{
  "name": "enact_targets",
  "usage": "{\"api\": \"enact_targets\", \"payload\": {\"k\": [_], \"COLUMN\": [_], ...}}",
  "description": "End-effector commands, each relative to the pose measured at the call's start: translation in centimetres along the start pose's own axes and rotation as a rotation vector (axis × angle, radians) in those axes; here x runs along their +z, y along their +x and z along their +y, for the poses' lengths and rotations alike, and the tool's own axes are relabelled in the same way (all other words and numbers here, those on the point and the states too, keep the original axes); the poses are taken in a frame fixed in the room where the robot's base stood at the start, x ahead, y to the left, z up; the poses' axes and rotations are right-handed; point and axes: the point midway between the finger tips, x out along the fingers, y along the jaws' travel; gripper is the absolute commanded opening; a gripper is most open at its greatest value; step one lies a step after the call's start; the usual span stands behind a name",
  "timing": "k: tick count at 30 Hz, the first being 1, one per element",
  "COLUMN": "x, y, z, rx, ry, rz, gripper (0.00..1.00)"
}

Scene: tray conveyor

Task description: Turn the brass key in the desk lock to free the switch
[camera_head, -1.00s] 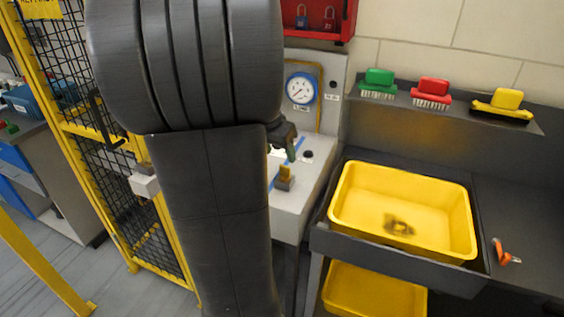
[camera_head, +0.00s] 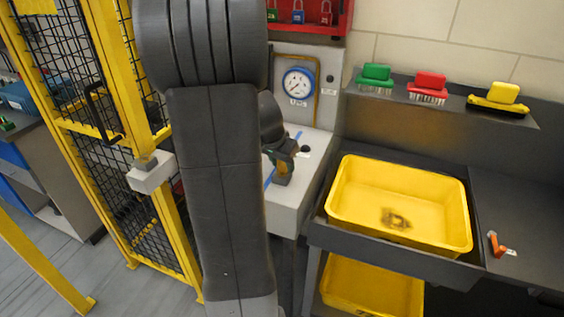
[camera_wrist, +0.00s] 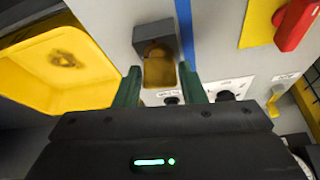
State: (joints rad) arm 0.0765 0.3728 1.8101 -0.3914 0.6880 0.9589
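The brass key (camera_wrist: 160,72) stands in a dark grey lock block (camera_wrist: 155,35) on the light grey desk top (camera_wrist: 112,20). My gripper (camera_wrist: 160,80) has its two green fingers on either side of the key's wide end. The fingers look parted, with narrow gaps beside the key; I cannot tell whether either touches it. In the head view my gripper (camera_head: 280,160) is down over the lock, and the key is mostly hidden there. A red switch handle (camera_wrist: 295,25) on a yellow plate (camera_wrist: 260,22) shows at the upper right of the wrist view.
A yellow tray (camera_head: 343,205) sits on the dark bench right of the desk. A pressure gauge (camera_head: 299,84) stands on the panel behind. Black knobs (camera_wrist: 226,96) are near the fingers. A yellow mesh fence (camera_head: 165,225) is left of my arm.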

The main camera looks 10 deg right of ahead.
Motion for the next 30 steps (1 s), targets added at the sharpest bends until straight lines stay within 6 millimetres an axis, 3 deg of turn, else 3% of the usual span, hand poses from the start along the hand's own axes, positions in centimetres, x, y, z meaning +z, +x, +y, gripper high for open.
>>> {"api": "enact_targets", "payload": {"k": [1, 4, 6, 30], "x": [-0.01, -0.01, -0.02, 0.03], "y": [-0.01, -0.02, -0.03, 0.1], "z": [-0.01, -0.01, -0.01, -0.07], "rx": [0.0, 0.0, 0.0, 0.062], "ry": [0.0, 0.0, 0.0, 0.154], "rz": [0.0, 0.0, 0.0, 0.001], "gripper": [0.27, 0.08, 0.05, 0.04]}}
